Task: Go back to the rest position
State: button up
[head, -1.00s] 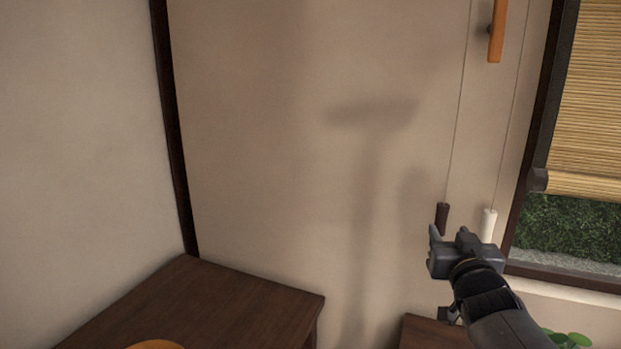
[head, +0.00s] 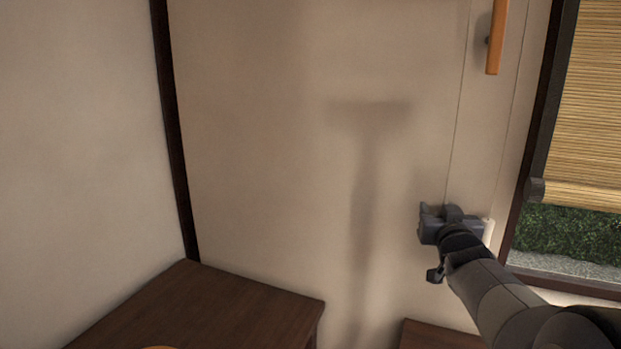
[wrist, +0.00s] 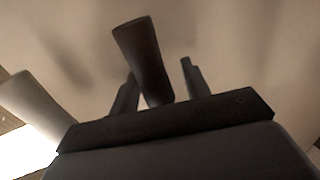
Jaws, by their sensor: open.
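My gripper (head: 440,212) is at the right of the head view, in front of the wall by the window, with open jaws. In the wrist view, a dark brown cord pull (wrist: 143,58) shows between the two open fingers of my gripper (wrist: 157,76). I cannot tell whether it touches them. In the head view my gripper hides this pull. A white cord pull (wrist: 33,103) is at the left of the wrist view, apart from the fingers. In the head view it shows partly, just right of my gripper (head: 489,231).
A bamboo blind (head: 597,100) hangs over the window at the right. An orange wooden bar (head: 495,38) is on the wall above, beside two thin cords. A dark wooden table (head: 215,310) stands low at the left, and a second wooden top (head: 432,337) shows at the bottom edge.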

notch_tip(320, 180, up, 20)
jog(key=p, duration=1.7)
jog(key=shift+s+r, duration=0.15)
jog(key=shift+r, duration=0.05)
jog(key=s+a, duration=0.1)
jog(key=s, duration=0.9)
jog(key=shift+a+f, duration=0.15)
jog(key=shift+f, duration=0.05)
